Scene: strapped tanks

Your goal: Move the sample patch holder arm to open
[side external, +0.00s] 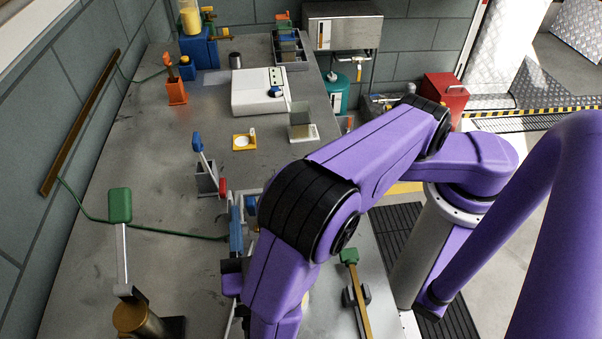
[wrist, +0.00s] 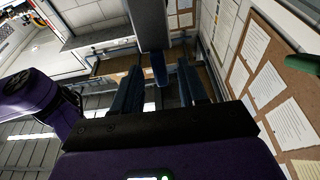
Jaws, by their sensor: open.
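I cannot tell for certain which part is the sample patch holder arm. In the wrist view, a grey bar (wrist: 150,25) with a blue end (wrist: 158,68) lies between the two dark blue fingers of my gripper (wrist: 158,88). The fingers are open, with a visible gap on each side of the blue end. In the side view, my gripper (side external: 243,222) is low over the middle of the bench, partly hidden by my purple wrist. A blue-handled lever (side external: 198,142) stands tilted in a grey block just beyond it. What lies under my wrist is hidden.
A green-handled lever (side external: 120,205) stands at front left, and a green-ended brass bar (side external: 349,256) is at front right. A yellow tray (side external: 244,142), an orange holder (side external: 176,92) and a white box (side external: 258,93) stand farther back. The bench's left middle is mostly clear, crossed by a green cable.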

